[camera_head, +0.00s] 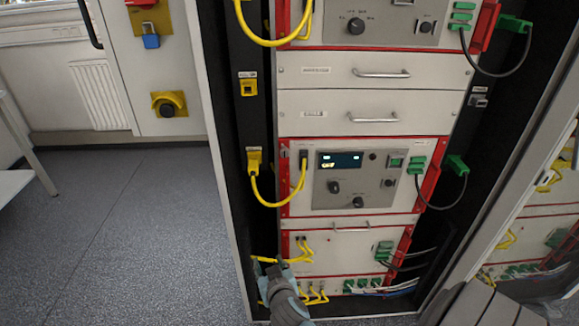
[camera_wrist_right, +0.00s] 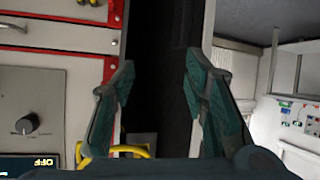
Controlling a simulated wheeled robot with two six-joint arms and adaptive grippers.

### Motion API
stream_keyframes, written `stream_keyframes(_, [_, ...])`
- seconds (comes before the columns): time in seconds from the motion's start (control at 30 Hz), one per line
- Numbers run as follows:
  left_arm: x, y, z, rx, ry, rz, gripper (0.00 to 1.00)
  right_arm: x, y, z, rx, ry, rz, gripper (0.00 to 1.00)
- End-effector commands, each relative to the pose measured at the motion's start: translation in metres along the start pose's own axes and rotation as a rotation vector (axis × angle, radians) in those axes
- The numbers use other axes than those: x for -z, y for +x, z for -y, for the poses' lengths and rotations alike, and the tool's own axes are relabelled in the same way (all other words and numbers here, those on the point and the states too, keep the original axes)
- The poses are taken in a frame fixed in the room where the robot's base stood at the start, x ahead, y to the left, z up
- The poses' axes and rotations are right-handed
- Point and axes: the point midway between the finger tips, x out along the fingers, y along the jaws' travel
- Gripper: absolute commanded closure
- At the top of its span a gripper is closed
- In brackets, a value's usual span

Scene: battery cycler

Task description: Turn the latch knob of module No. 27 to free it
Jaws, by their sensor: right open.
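The middle rack module (camera_head: 400,172) has a lit dark display (camera_head: 340,160), several black knobs and a red frame. No number on it is legible, so I cannot tell whether it is No. 27 or which part is its latch knob. My right gripper (camera_head: 275,264) is low at the rack's left side, by the lower module (camera_head: 345,252), partly overlapping yellow cables. In the right wrist view the right gripper (camera_wrist_right: 168,70) is open and empty, its fingers apart over a dark gap beside a red-edged panel. A black knob (camera_wrist_right: 27,124) shows left of the fingers. My left gripper is not in view.
Yellow cables (camera_head: 275,204) hang on the left of the rack and green plugs (camera_head: 457,165) with dark cables on its right. Two plain drawers (camera_head: 340,72) with handles are above. An open rack door (camera_head: 500,190) stands at right. Grey floor (camera_head: 110,240) at left is clear.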

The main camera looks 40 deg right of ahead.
Motion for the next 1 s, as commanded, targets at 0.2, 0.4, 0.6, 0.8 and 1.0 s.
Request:
stream_keyframes(0.2, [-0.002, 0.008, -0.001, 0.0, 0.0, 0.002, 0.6, 0.191, -0.085, -0.06, -0.178, 0.353, -0.452, 0.59])
stream_keyframes(0.4, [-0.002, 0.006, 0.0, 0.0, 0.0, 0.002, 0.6, 0.222, -0.091, -0.079, -0.203, 0.414, -0.524, 0.59])
stream_keyframes(0.6, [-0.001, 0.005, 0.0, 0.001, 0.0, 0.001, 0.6, 0.247, -0.043, -0.095, -0.205, 0.41, -0.523, 0.59])
stream_keyframes(0.8, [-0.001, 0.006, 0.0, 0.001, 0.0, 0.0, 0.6, 0.267, 0.0, -0.109, -0.204, 0.414, -0.519, 0.59])
stream_keyframes(1.0, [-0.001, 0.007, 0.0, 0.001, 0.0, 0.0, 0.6, 0.275, 0.017, -0.115, -0.203, 0.414, -0.518, 0.59])
